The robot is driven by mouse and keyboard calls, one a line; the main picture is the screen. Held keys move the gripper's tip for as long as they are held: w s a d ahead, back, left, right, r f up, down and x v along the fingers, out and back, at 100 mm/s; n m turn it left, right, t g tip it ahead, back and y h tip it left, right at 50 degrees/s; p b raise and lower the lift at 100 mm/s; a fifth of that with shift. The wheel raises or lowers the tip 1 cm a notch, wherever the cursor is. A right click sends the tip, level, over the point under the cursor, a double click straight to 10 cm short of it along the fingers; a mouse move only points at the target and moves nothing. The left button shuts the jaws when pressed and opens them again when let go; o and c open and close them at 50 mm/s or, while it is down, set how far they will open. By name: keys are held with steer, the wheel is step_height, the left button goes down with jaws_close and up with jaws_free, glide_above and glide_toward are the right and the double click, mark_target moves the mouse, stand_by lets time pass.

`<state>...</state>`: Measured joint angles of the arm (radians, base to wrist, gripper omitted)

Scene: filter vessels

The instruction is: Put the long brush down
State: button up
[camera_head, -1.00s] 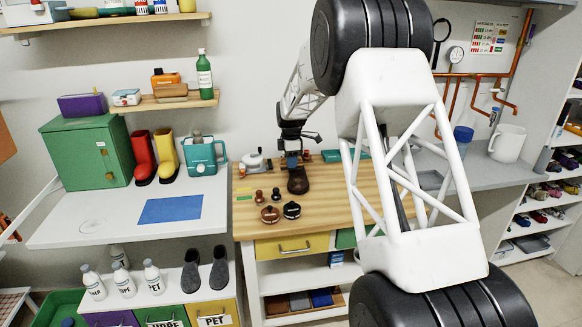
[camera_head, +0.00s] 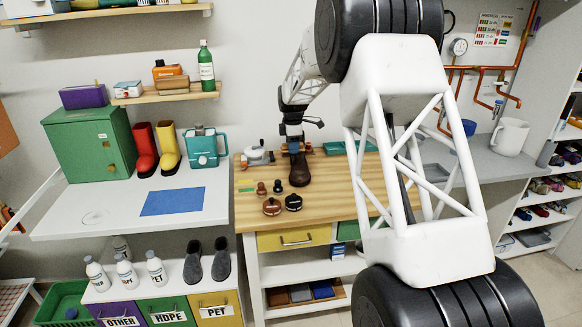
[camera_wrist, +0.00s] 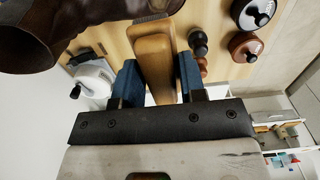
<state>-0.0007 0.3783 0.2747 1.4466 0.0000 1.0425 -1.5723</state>
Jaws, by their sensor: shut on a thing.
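My gripper (camera_head: 294,147) is over the back part of the wooden workbench top. In the wrist view its two blue finger pads (camera_wrist: 158,85) are closed on the sides of the long brush (camera_wrist: 153,55), a tan wooden block. In the head view the brush is small and mostly hidden by my gripper. A dark brown boot (camera_head: 300,171) stands on the bench (camera_head: 345,200), just in front of my gripper. The boot also shows at the upper left of the wrist view (camera_wrist: 75,30). I cannot tell how far the brush is above the bench.
Two round tins (camera_head: 271,207) (camera_head: 293,202) and small dark-knobbed daubers (camera_head: 262,188) stand left of the boot. A white device (camera_head: 257,155) stands at the back left of the bench. A teal tray (camera_head: 340,147) lies at the back right. The bench's front right is clear.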

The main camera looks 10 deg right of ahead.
glide_above(265, 177)
step_height(265, 177, down, 3)
steer(key=shift+w+r+g, duration=0.2)
steer(key=shift+w+g, duration=0.05)
steer(key=shift+g, duration=0.05)
steer(key=shift+f, duration=0.1)
stand_by(0.3)
steer(key=shift+f, duration=3.05)
steer(key=shift+f, duration=1.85)
steer(key=shift+f, duration=0.15)
steer(key=o, duration=0.9)
